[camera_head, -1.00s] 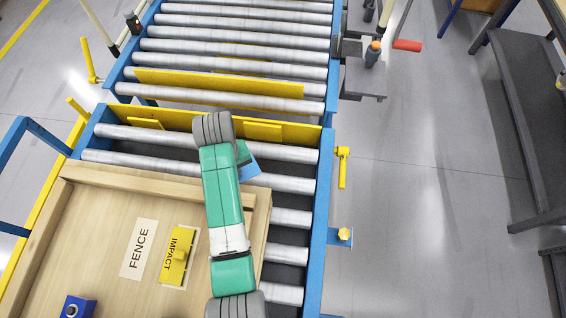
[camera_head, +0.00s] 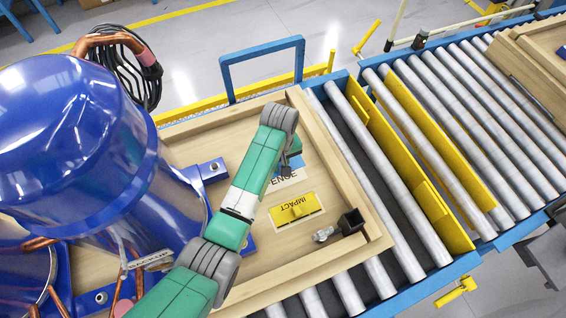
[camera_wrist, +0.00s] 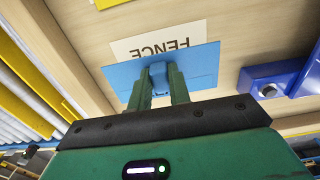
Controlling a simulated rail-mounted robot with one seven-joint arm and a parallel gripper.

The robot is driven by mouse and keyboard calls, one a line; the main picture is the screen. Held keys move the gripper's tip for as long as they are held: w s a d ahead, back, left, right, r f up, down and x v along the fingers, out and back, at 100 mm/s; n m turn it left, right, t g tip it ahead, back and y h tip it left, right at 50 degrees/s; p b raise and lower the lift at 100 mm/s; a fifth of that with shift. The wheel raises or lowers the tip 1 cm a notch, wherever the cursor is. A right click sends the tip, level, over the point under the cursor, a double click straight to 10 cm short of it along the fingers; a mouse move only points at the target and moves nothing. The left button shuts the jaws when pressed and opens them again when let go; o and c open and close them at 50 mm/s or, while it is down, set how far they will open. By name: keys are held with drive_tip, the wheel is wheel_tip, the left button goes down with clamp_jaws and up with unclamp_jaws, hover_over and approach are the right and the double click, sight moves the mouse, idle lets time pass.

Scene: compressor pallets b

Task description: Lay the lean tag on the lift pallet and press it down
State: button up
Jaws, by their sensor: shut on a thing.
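My gripper (camera_wrist: 160,88) is shut on the upright tab of a flat blue tag (camera_wrist: 201,68); no lettering shows on the tag. In the head view my gripper (camera_head: 289,160) is over the near wooden pallet (camera_head: 350,160), and the tag (camera_head: 296,163) is mostly hidden behind it. In the wrist view the tag overlaps part of a white card marked FENCE (camera_wrist: 160,47). I cannot tell whether the tag touches the card or hovers above it. I cannot tell which pallet is the lift pallet.
A yellow IMPACT tag (camera_head: 296,208) lies beside the FENCE card. A metal fitting (camera_head: 324,234) and a black square piece (camera_head: 351,221) are near the pallet corner. Large blue compressors (camera_head: 85,150) stand at left. Another wooden pallet (camera_head: 520,60) is at upper right.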

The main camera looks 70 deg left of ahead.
sight(281, 180)
drive_tip(key=shift+w+d+r+p, duration=0.1)
drive_tip(key=shift+d+r+p, duration=0.05)
drive_tip(key=shift+p, duration=0.3)
drive_tip(key=shift+f+b, duration=1.85)
drive_tip(key=shift+f, duration=1.1)
drive_tip(key=shift+f, duration=0.2)
drive_tip(key=shift+f, duration=0.55)
drive_tip(key=o, duration=0.9)
